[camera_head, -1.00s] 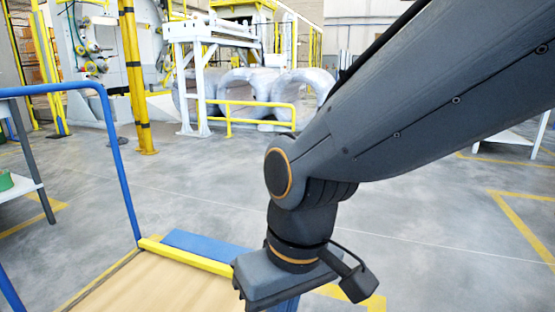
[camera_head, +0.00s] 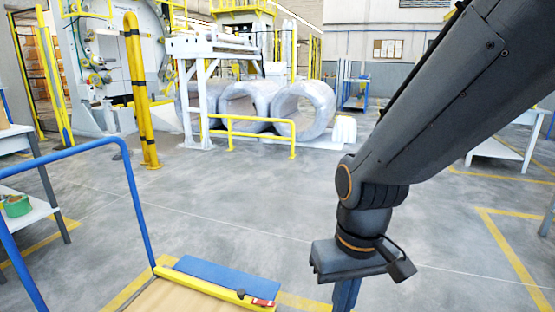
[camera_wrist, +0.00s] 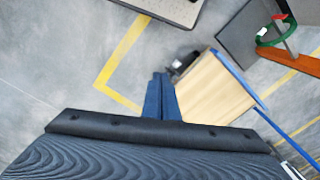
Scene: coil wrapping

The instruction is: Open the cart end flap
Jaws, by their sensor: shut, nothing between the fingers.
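The cart has a tan deck (camera_head: 190,298), a yellow end bar (camera_head: 205,284) and a blue tube frame (camera_head: 136,200). A flat blue panel (camera_head: 225,275), which looks like the end flap, lies along the outer side of the yellow bar. It looks laid outward rather than upright. A small red latch-like piece (camera_head: 263,302) sits at the bar's right end. My gripper (camera_head: 346,303) is shut and empty, pointing down to the right of the cart, apart from it. In the wrist view its blue fingers (camera_wrist: 160,95) are together beside the deck (camera_wrist: 215,92); the flap is unclear there.
A white table with a green roll (camera_head: 17,206) stands at the left. A yellow post (camera_head: 142,90), a yellow rail (camera_head: 255,122) and wrapped coils (camera_head: 300,110) are at the back. The floor (camera_head: 420,215) right of the cart is open.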

